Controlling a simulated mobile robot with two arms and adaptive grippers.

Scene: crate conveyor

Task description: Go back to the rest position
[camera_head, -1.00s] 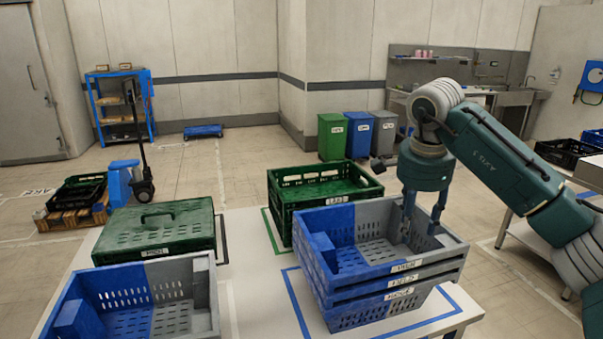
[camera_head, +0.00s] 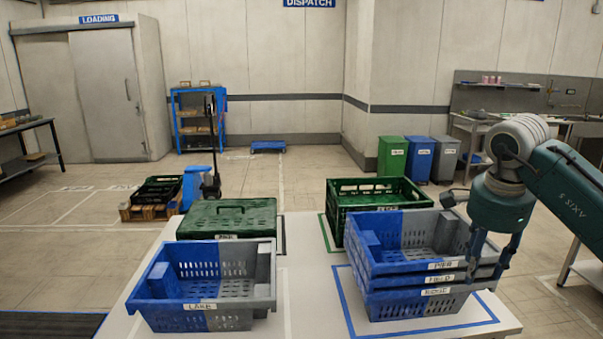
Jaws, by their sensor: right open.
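My right gripper (camera_head: 489,262) is at the right end of a stack of blue-and-grey crates (camera_head: 400,268). Its fingers point down and are apart, with nothing seen between them. One finger overlaps the top crate's grey end and the other shows to the right of it; I cannot tell whether they touch the crate. The stack sits inside a blue outline on the white table (camera_head: 308,300). My left gripper is not in view.
A single blue-and-grey crate (camera_head: 207,318) stands at the table's front left. Behind it is a lidded green crate (camera_head: 228,218), and an open green crate (camera_head: 384,209) stands behind the stack. Bins (camera_head: 418,160) and a pallet truck (camera_head: 211,180) stand on the floor beyond.

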